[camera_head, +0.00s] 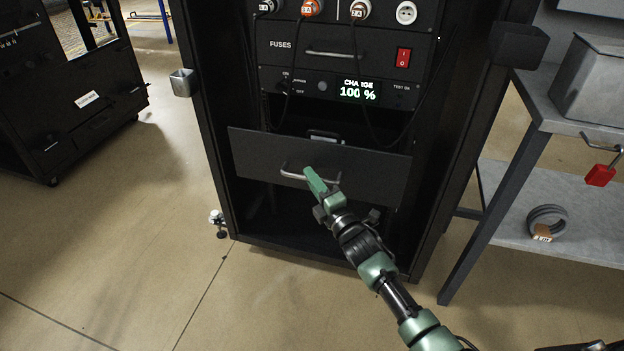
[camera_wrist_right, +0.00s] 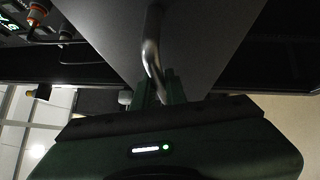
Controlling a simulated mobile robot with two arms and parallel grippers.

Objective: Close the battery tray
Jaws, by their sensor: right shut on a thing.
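The battery tray (camera_head: 262,157) is a dark drawer low in the black rack, pulled out part way, with its front panel standing forward of the rack. A battery with a handle (camera_head: 324,135) shows just behind the panel's top edge. My right gripper (camera_head: 318,183) is shut on the tray's curved metal handle (camera_head: 291,174), at the handle's right part. In the right wrist view the handle (camera_wrist_right: 152,55) runs down between the fingers (camera_wrist_right: 163,90), in front of the grey tray panel (camera_wrist_right: 205,40). My left gripper is not in view.
Above the tray sit a charge display (camera_head: 358,91) reading 100 %, a fuses drawer (camera_head: 340,55) and hanging cables (camera_head: 362,120). A grey table (camera_head: 590,125) with a red padlock (camera_head: 600,175) stands at the right. Open floor lies at the left front.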

